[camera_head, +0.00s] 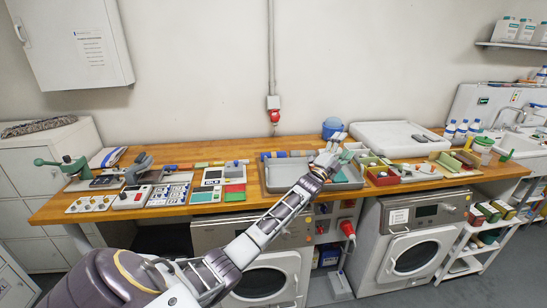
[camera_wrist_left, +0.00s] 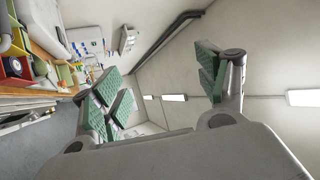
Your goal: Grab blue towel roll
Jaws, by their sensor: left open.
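My left gripper (camera_head: 338,149) is open over the back right of the grey tray (camera_head: 264,182) on the wooden bench. Its green-padded fingers show in the left wrist view (camera_wrist_left: 165,90), apart, with no object between them. A rounded blue object (camera_head: 332,124) stands behind the gripper near the wall. I cannot tell for certain which of these is the blue towel roll. The gripper and forearm hide part of the tray. My right gripper is not in view.
A large pale lidded bin or board (camera_head: 395,137) lies right of the gripper. Red and green boxes (camera_head: 381,176) stand in front of it. Panels and devices (camera_head: 168,194) fill the bench's left part.

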